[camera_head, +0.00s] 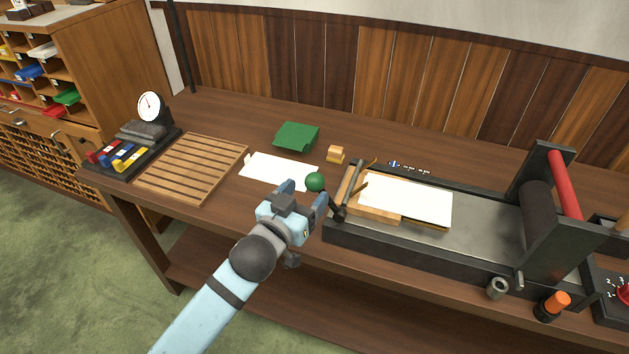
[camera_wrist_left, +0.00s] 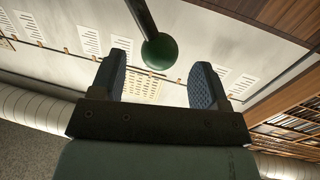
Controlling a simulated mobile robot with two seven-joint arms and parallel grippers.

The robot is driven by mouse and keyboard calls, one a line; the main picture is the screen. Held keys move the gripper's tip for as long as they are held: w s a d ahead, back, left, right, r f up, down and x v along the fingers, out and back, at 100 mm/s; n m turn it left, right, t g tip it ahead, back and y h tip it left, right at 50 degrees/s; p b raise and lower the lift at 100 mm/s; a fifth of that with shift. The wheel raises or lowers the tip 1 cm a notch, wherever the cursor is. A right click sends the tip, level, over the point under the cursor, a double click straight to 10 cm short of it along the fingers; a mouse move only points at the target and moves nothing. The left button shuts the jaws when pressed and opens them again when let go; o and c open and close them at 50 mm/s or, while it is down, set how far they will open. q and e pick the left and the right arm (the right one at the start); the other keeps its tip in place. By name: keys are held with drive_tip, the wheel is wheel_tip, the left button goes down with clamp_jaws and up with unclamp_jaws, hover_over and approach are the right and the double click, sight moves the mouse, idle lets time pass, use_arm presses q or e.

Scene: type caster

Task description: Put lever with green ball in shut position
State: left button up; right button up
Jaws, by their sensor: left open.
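The green ball (camera_head: 315,181) of the lever shows at the left end of the press bed in the head view. In the left wrist view the green ball (camera_wrist_left: 159,52) sits at the end of a dark lever rod (camera_wrist_left: 141,17). My left gripper (camera_head: 305,192) is open, its fingers on either side of the ball in the picture. In the left wrist view the ball appears between the two fingertips of the gripper (camera_wrist_left: 160,60), nearer their ends. I cannot tell whether a finger touches it. The lever's lower part is partly hidden by the gripper. My right gripper is not in view.
The press bed (camera_head: 478,236) holds a wooden block with white paper (camera_head: 408,199). The roller (camera_head: 537,208) and red bar (camera_head: 565,186) stand at right. White paper (camera_head: 272,171), a green folder (camera_head: 296,136), a wooden rack (camera_head: 190,167) and a gauge (camera_head: 149,106) are on the table.

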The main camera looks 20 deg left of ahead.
sight(309, 189)
use_arm(q)
drive_tip(key=shift+w+d, duration=0.2)
drive_tip(key=shift+w, duration=0.8)
drive_tip(key=shift+w+d, duration=0.2)
drive_tip(key=shift+w, duration=0.8)
